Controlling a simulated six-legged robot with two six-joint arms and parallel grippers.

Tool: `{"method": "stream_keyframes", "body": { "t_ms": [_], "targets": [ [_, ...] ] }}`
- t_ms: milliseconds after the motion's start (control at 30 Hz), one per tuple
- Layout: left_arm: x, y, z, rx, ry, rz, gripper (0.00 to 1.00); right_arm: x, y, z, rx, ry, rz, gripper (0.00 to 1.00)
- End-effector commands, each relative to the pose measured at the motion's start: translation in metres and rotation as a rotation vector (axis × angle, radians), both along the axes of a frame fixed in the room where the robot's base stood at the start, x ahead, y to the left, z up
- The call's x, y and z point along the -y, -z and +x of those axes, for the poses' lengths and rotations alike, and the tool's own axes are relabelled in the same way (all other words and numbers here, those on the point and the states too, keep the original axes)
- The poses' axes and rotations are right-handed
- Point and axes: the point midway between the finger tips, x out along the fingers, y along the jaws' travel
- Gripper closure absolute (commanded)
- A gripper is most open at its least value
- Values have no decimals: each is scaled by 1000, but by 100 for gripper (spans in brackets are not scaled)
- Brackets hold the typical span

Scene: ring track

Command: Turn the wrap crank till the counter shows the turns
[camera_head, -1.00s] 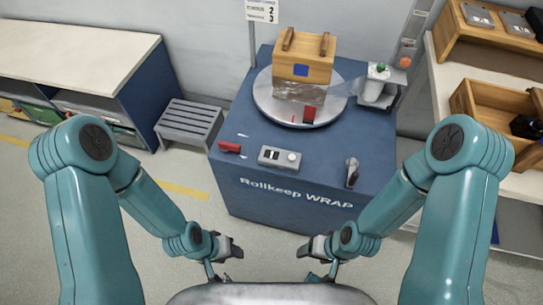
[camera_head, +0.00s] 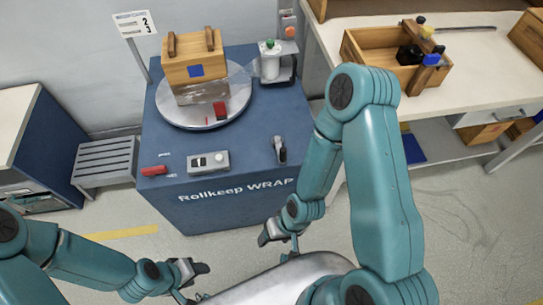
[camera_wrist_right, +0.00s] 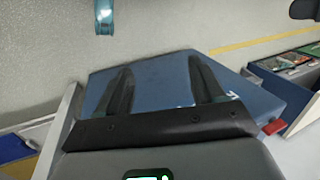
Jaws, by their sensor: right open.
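The blue Rollkeep WRAP machine (camera_head: 230,212) stands ahead in the head view. Its turntable (camera_head: 172,116) carries a wooden crate (camera_head: 194,66) with clear film around its lower part. The crank (camera_head: 280,150), with a dark grip, is at the right front of the machine's top. A grey box with a small window (camera_head: 209,161), seemingly the counter, sits left of it; its reading is too small to tell. My right gripper (camera_head: 275,240) is open and empty in front of the machine, apart from the crank. It also shows in the wrist view (camera_wrist_right: 162,80). My left gripper (camera_head: 190,280) is open and empty, lower left.
A sign (camera_head: 135,25) showing 2 and 3 stands behind the machine. A red handle (camera_head: 153,170) lies at its left front. A film roll holder (camera_head: 271,65) is at its back right. A grey step (camera_head: 105,162) stands left, and a workbench (camera_head: 470,80) with a wooden box stands right.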

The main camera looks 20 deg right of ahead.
Motion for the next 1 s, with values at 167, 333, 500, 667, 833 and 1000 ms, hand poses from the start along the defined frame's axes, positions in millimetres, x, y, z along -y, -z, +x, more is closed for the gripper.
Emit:
{"method": "stream_keyframes", "body": {
  "t_ms": [167, 333, 500, 667, 833, 1000],
  "targets": [
    [0, 0, 0, 0, 0, 0, 49, 0, 0, 0, 0, 0, 0, 32],
    [0, 0, 0, 0, 0, 0, 49, 0, 0, 0, 0, 0, 0, 32],
    [0, 0, 0, 0, 0, 0, 49, 0, 0, 0, 0, 0, 0, 32],
    [0, 0, 0, 0, 0, 0, 49, 0, 0, 0, 0, 0, 0, 32],
    [0, 0, 0, 0, 0, 0, 49, 0, 0, 0, 0, 0, 0, 32],
    [0, -1, 0, 0, 0, 0, 49, 2, -4, 22, -2, 25, 8, 49]
  ]
}}
